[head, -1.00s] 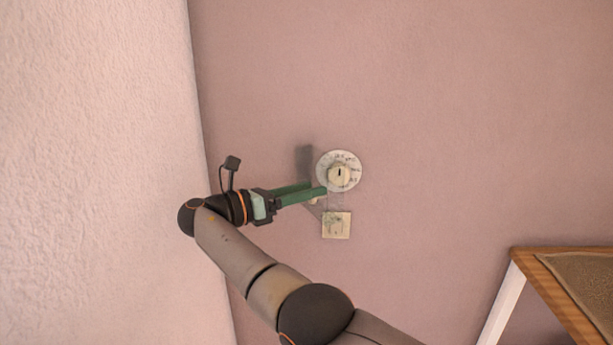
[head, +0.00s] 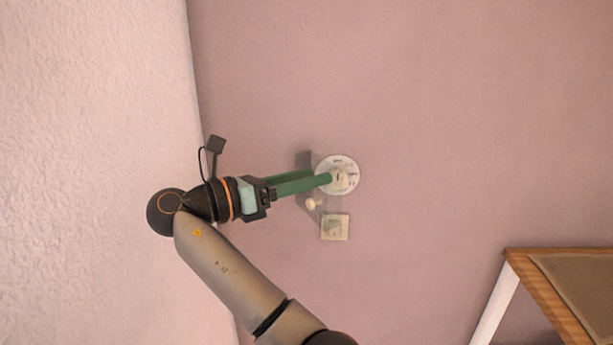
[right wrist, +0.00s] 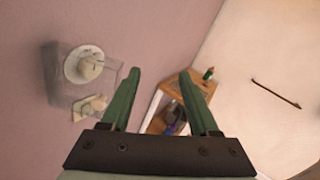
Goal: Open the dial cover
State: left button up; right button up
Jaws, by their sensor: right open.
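The round white dial (head: 349,163) is on the pink wall, with a pale knob at its centre. It also shows at the left of the right wrist view (right wrist: 74,74). A clear box-like cover (right wrist: 112,76) stands out from the wall around it there. Contact with the cover is unclear. My left gripper is out of view.
A square cream plate (head: 335,228) is on the wall below the dial. A pale textured wall (head: 90,150) is close on the left. A wood-edged table or shelf (head: 520,262) is at lower right. The wall right of the dial is clear.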

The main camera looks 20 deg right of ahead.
jog(key=shift+s+a+r, duration=0.3)
jog(key=shift+s+r, duration=0.05)
jog(key=shift+s, duration=0.4)
jog(key=shift+s+a+r, duration=0.35)
jog(key=shift+s+r, duration=0.05)
jog(key=shift+s, duration=0.4)
jog(key=shift+s+a+r, duration=0.3)
jog(key=shift+s+r, duration=0.05)
jog(key=shift+s, duration=0.4)
jog(key=shift+c, duration=0.3)
